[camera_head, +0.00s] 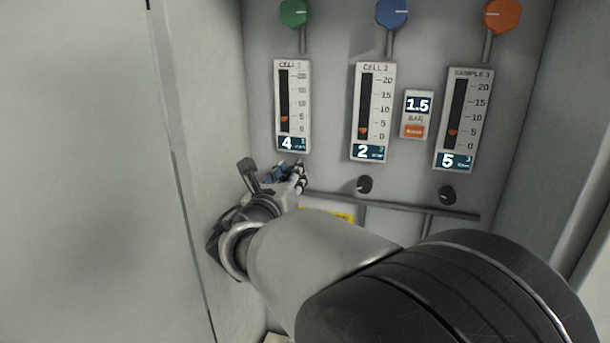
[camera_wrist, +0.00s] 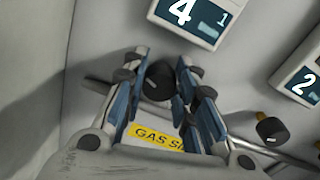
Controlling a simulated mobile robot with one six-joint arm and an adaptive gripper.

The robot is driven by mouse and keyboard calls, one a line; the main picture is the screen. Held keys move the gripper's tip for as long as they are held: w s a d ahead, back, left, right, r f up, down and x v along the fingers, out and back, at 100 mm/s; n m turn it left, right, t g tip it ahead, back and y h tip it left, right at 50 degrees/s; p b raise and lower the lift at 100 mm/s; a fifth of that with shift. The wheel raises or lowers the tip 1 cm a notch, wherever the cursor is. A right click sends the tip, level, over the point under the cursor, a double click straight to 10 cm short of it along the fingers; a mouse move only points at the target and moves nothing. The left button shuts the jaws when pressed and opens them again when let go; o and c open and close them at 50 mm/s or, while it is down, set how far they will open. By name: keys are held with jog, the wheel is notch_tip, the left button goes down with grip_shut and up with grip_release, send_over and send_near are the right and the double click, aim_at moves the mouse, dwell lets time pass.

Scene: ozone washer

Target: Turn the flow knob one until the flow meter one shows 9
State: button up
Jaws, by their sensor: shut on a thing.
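Flow meter one (camera_head: 292,108), labelled CELL 1, is the leftmost gauge on the panel. Its display reads 4, and its orange marker sits low on the scale. The display also shows at the top of the wrist view (camera_wrist: 192,17). Flow knob one (camera_wrist: 157,86) is a dark round knob below that meter. My gripper (camera_head: 287,174) is at this knob, and in the wrist view its blue-padded fingers (camera_wrist: 158,88) are shut on it from both sides. In the head view the fingers and wrist hide the knob.
The CELL 2 meter (camera_head: 373,110) reads 2 and the SAMPLE 3 meter (camera_head: 464,118) reads 5. Their dark knobs (camera_head: 364,184) (camera_head: 447,195) sit below them. A horizontal pipe (camera_head: 400,205) runs under the knobs. A cabinet wall (camera_head: 205,130) stands close left of my gripper.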

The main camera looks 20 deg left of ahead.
jog(key=shift+c, duration=1)
jog(key=shift+b, duration=0.5)
jog(key=m+b, duration=0.1)
jog(key=b, duration=0.1)
jog(key=m+b, duration=0.2)
jog(key=shift+f+b, duration=0.25)
jog(key=shift+b, duration=0.1)
jog(key=m+b, duration=0.4)
jog(key=b, duration=0.2)
jog(key=shift+m+b, duration=0.3)
jog(key=shift+b, duration=0.05)
jog(key=m+b, duration=0.2)
jog(key=b, duration=0.1)
jog(key=m+b, duration=0.3)
jog(key=shift+r+m+t+h, duration=0.1)
jog(key=shift+m+t+h, duration=0.2)
jog(key=shift+h, duration=0.1)
jog(key=m+b, duration=0.3)
jog(key=shift+r+m, duration=0.1)
jog(key=shift+m, duration=0.2)
jog(key=shift+r+b, duration=0.1)
jog(key=shift+b, duration=0.3)
